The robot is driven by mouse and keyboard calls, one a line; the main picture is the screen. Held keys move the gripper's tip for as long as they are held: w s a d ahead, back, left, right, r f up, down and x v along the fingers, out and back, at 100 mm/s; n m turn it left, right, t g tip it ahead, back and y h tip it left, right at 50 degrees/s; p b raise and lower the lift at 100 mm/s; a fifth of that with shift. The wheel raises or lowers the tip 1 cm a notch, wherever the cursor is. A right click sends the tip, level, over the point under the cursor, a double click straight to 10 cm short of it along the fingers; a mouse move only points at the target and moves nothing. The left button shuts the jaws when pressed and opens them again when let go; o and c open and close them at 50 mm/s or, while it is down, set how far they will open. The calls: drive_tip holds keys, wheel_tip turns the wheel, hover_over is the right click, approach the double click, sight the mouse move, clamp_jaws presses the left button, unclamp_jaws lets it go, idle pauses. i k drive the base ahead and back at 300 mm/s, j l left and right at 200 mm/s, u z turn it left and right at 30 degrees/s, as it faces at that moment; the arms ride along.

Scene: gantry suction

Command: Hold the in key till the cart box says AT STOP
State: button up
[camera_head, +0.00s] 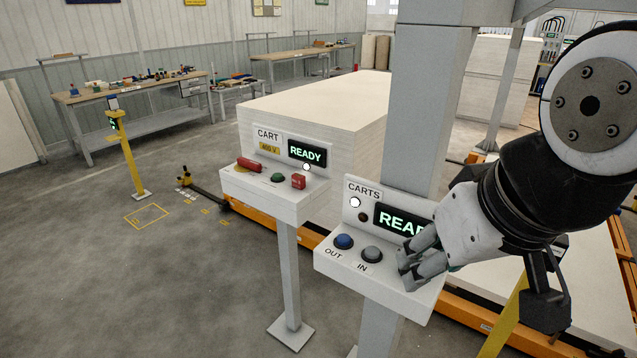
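The CARTS box (337,263) stands on a grey post with a sloped white panel. Its grey IN key (371,254) sits right of the blue OUT key (344,241); both are uncovered. The CARTS display (392,218) shows green letters "REA", the rest hidden behind my gripper. A white lamp (355,202) is lit above a dark one (363,217). My gripper (408,265) is over the panel's right end, right of the IN key and apart from it. Its fingers look close together with nothing between them. Whether they touch the panel I cannot tell.
A second box, CART (267,136), stands left on its own post, its display (307,153) reading READY, with a green button (278,178) and red controls. A large pale stack (330,100) is behind. A grey column (425,100) rises behind the CARTS box. Open floor lies left.

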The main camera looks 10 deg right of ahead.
sight(372, 252)
drive_tip(key=k+l+z, duration=0.1)
drive_tip(key=k, duration=0.2)
drive_tip(key=i+j+z, duration=0.1)
drive_tip(key=z, duration=0.35)
drive_tip(key=j+z, duration=0.2)
drive_tip(key=z, duration=0.25)
drive_tip(key=i+j+z, duration=0.25)
drive_tip(key=j, duration=0.95)
drive_tip(key=k+j+z, duration=0.1)
drive_tip(key=j+z, duration=0.2)
drive_tip(key=j, duration=0.9)
